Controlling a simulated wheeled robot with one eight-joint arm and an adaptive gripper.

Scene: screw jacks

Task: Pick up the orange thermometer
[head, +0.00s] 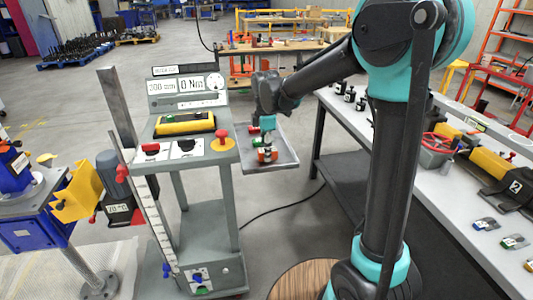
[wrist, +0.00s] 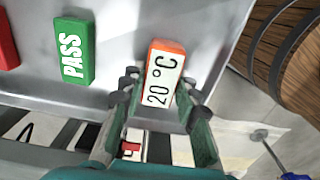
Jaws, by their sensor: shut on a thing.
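The orange thermometer (wrist: 165,77) is a small block with a white face reading "20 °C". In the wrist view it stands between the two fingers of my gripper (wrist: 157,88), which are shut on its near part. In the head view my gripper (head: 267,138) points down over the grey metal tray (head: 286,157), with the orange thermometer (head: 265,156) at its tips. I cannot tell whether the thermometer touches the tray or is slightly above it.
A green block marked "PASS" (wrist: 74,48) and a red block (wrist: 6,45) lie on the tray left of the thermometer. The grey test cart (head: 190,150) adjoins the tray. A long workbench (head: 440,190) stands at right. A wooden barrel (wrist: 290,50) shows in the wrist view.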

